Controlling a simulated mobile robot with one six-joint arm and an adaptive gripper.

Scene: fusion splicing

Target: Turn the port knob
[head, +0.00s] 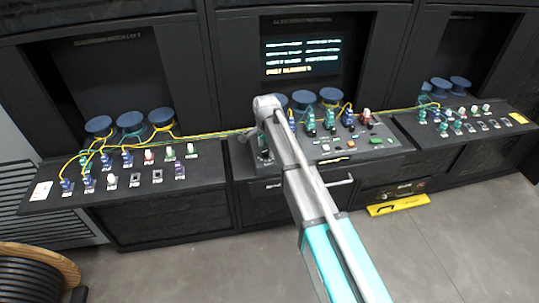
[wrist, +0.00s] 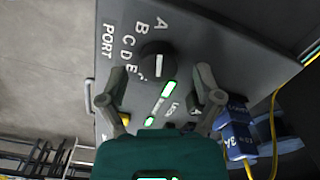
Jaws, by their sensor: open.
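The port knob (wrist: 157,63) is a dark round knob with a white pointer line, on the dark panel in the wrist view. White letters A to E and the word PORT are printed beside it. My gripper (wrist: 161,76) is open, with one finger on each side of the picture and the knob between and just beyond the fingertips. I cannot tell whether a finger touches the knob. In the head view my arm reaches over the left end of the middle console (head: 378,155), and the knob cannot be made out there.
Green lit labels (wrist: 169,89) and a yellow part (wrist: 125,118) lie near the fingers. A blue connector (wrist: 238,132) with a yellow cable stands right of my gripper. A lit screen (head: 303,57) is behind the console. Side benches with connectors and spools flank it.

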